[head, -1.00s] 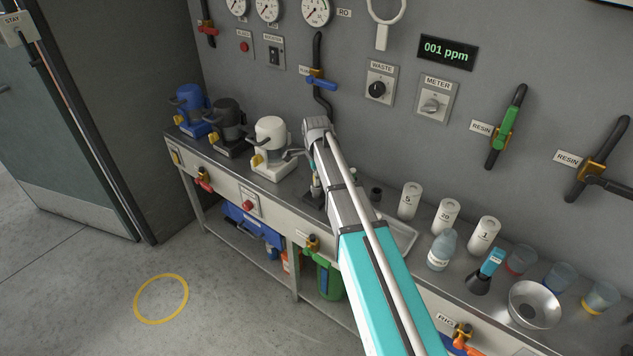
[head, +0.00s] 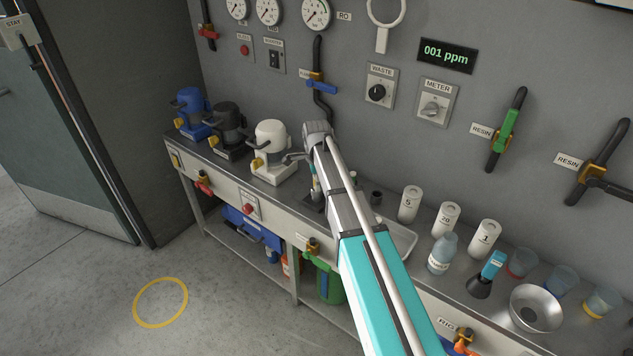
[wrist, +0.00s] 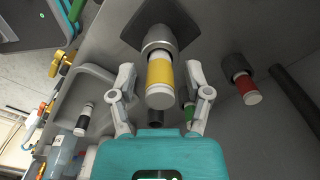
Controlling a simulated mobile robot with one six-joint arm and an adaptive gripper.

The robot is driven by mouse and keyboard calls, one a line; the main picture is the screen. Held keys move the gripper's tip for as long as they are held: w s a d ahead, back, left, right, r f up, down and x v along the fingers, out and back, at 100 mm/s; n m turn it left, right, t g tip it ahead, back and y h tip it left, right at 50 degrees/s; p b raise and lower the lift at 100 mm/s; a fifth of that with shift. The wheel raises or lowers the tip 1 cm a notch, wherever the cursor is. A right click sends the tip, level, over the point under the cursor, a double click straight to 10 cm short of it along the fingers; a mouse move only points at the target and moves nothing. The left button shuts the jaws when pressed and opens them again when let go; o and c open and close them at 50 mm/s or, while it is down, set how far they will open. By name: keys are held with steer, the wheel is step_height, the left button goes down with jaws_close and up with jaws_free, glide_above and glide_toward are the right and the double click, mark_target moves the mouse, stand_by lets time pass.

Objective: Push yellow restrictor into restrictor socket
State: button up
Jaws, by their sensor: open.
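The yellow restrictor (wrist: 160,76) is a short cylinder with a yellow band and a pale end. In the wrist view its far end meets a round metal collar, the restrictor socket (wrist: 157,38), on a dark base. I cannot tell how deep it sits. My gripper (wrist: 160,82) is open, with one finger on each side of the restrictor and a visible gap to each. In the head view my own arm covers the restrictor and socket.
A red-banded cylinder (wrist: 245,86) in a dark holder stands to the right in the wrist view. A black-banded cylinder (wrist: 84,119) lies in the tray (wrist: 97,72) at left. White cartridges (head: 411,204), a bottle (head: 442,253) and a metal bowl (head: 535,308) occupy the bench's right part.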

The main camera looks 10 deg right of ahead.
steer(key=shift+r, duration=0.1)
step_height(320, 180, up, 12)
steer(key=p, duration=1.2)
stand_by(0.8)
steer(key=s+d+n, duration=0.2)
steer(key=s+n, duration=0.7)
steer(key=s, duration=0.3)
steer(key=s+d+n, duration=0.2)
steer(key=s+n, duration=0.7)
steer(key=s, duration=0.4)
steer(key=shift+d, duration=0.3)
steer(key=shift+w, duration=0.1)
